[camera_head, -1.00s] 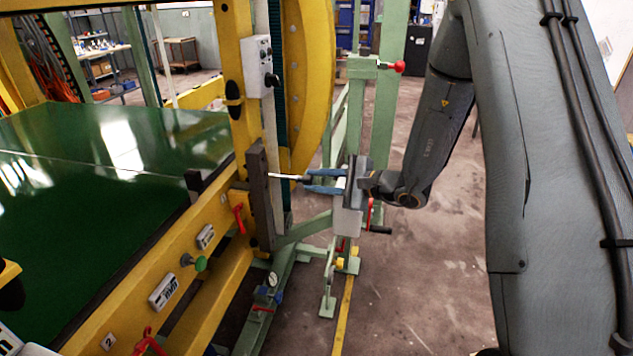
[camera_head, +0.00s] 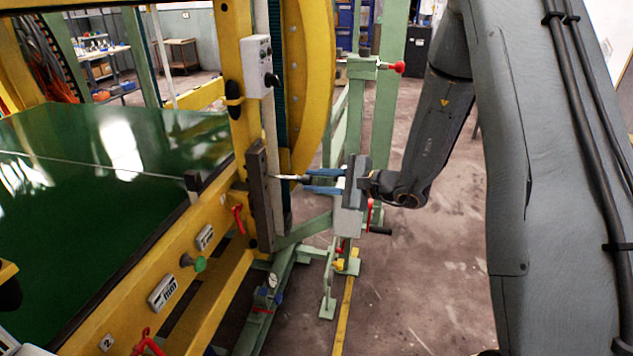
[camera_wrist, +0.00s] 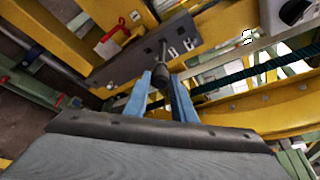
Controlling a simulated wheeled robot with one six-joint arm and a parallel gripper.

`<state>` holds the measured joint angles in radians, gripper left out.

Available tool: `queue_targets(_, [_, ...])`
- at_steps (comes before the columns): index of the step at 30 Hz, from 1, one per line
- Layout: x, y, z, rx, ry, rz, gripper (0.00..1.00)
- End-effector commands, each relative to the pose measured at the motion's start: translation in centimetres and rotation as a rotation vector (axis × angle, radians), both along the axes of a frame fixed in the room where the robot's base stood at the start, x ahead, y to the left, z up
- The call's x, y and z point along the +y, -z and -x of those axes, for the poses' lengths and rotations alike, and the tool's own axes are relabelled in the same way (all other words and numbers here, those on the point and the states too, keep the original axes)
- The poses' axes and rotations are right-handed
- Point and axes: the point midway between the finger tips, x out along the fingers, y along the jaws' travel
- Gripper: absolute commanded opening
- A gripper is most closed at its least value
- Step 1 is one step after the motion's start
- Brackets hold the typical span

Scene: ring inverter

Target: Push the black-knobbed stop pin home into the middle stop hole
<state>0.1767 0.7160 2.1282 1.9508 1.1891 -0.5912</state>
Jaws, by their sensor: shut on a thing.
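The dark upright stop bar (camera_head: 262,215) is fixed to the yellow frame, left of my gripper (camera_head: 308,181) in the head view. My gripper's two blue fingers are shut on the black-knobbed stop pin (camera_head: 287,177), which lies nearly level with its bright tip pointing at the bar. In the wrist view the pin's black knob (camera_wrist: 160,76) sits between the fingertips, and the dark bar (camera_wrist: 128,66) is just beyond it. Bright marks show on the bar beside the pin. I cannot tell whether the tip is inside the middle hole.
A yellow curved ring (camera_head: 310,90) rises behind the bar. A grey switch box (camera_head: 256,67) is above it, and a red lever (camera_head: 239,218) is to its left. A green stand (camera_head: 350,225) with a black-handled crank is close behind my gripper. Open floor lies to the right.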

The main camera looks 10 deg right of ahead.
Motion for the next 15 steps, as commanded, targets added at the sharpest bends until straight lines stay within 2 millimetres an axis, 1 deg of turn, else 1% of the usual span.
queue_targets(15, [1.1,0.0,-0.4,-0.001,-0.001,0.0,0.0])
